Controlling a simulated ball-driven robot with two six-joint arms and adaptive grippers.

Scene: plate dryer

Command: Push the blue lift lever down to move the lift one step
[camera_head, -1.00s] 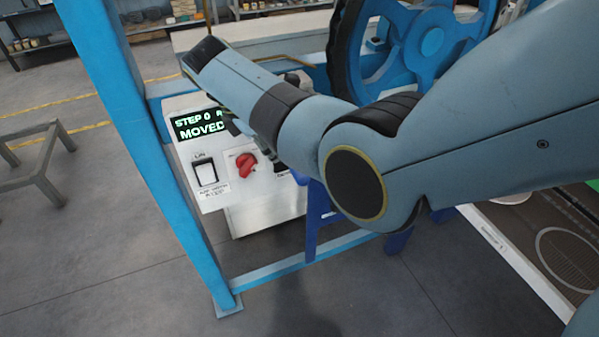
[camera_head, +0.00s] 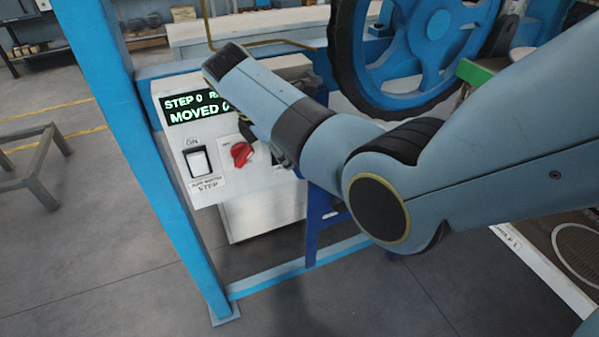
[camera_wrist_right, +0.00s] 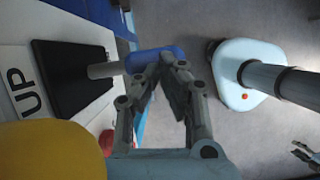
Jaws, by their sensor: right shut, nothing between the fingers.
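The blue lift lever (camera_wrist_right: 155,58) shows in the right wrist view, a blue grip on a grey shaft from a black plate (camera_wrist_right: 75,75) beside an "UP" label. My right gripper (camera_wrist_right: 173,62) is shut and empty, its fingertips at the free end of the blue grip. I cannot tell whether they touch it. In the head view my right wrist hides the lever and most of the gripper. The display (camera_head: 198,107) reads "STEP 0" and "MOVED 0", partly covered. A small gripper-like part (camera_wrist_right: 304,153), perhaps my left gripper, shows at the right edge.
The white control box (camera_head: 215,165) carries a red knob (camera_head: 242,153) and a white switch (camera_head: 198,162). A blue post (camera_head: 150,180) stands left of it. A blue wheel with a black rim (camera_head: 425,45) is behind my arm. A yellow rounded thing (camera_wrist_right: 50,150) is close to the wrist camera.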

